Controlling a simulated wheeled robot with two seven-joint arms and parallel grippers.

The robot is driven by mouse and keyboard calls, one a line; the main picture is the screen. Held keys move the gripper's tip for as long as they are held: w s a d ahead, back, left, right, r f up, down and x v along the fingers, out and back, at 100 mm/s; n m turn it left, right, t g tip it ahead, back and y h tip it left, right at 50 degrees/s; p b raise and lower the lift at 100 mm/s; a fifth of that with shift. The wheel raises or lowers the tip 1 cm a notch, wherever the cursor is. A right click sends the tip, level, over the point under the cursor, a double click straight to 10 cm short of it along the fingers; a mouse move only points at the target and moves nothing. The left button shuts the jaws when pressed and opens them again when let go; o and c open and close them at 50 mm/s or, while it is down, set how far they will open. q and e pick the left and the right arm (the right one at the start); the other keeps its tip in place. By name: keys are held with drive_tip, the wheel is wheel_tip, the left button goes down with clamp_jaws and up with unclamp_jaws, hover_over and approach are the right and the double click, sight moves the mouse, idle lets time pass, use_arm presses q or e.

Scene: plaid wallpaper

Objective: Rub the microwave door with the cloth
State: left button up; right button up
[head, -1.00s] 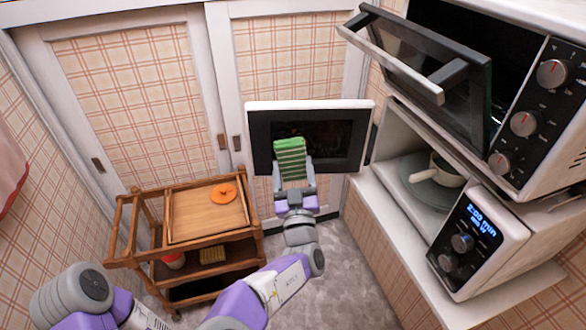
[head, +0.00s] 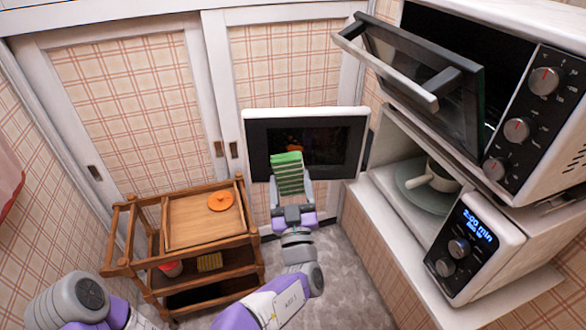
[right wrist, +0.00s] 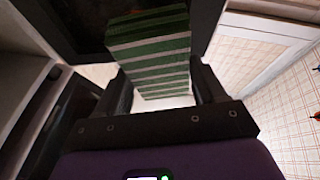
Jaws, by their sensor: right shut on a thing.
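The green-and-white striped cloth (head: 287,170) is folded into a pad and stands up from my right gripper (head: 291,190), which is shut on its lower part. The open microwave door (head: 335,150), a dark panel with a white edge, is behind the cloth in the head view. The cloth overlaps the door's left-middle part; I cannot tell whether they touch. In the right wrist view the cloth (right wrist: 150,65) reaches up between the fingers in front of the dark door (right wrist: 70,25). The microwave (head: 470,250) is at the lower right. My left gripper is not in view.
An oven with its door (head: 425,90) hanging open is above the microwave. A plate (head: 415,188) and a cup (head: 438,178) are inside the microwave. A wooden cart (head: 205,265) with an orange lid-like disc (head: 221,200) stands at left. Grey floor is open at lower middle.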

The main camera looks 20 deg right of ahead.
drive_tip(key=shift+w+d+b, duration=0.15)
drive_tip(key=shift+w+d, duration=0.1)
drive_tip(key=shift+w, duration=0.8)
drive_tip(key=shift+w+d+b, duration=0.15)
drive_tip(key=shift+w+d, duration=0.1)
drive_tip(key=shift+w, duration=0.75)
drive_tip(key=shift+w+d+b, duration=0.15)
drive_tip(key=shift+w+d, duration=0.1)
drive_tip(key=shift+w, duration=0.8)
drive_tip(key=shift+w+d, duration=0.25)
drive_tip(key=shift+w, duration=0.7)
drive_tip(key=shift+d, duration=0.1)
drive_tip(key=shift+s+d+b, duration=0.2)
drive_tip(key=shift+s+d, duration=0.1)
drive_tip(key=shift+d, duration=0.6)
drive_tip(key=shift+s+d+b, duration=0.2)
drive_tip(key=shift+s+d, duration=0.05)
drive_tip(key=shift+d, duration=0.65)
drive_tip(key=shift+w, duration=0.15)
drive_tip(key=shift+w+a+r, duration=0.1)
drive_tip(key=shift+w+a, duration=0.15)
drive_tip(key=shift+a, duration=0.75)
drive_tip(key=shift+w+a, duration=0.2)
drive_tip(key=shift+a, duration=0.75)
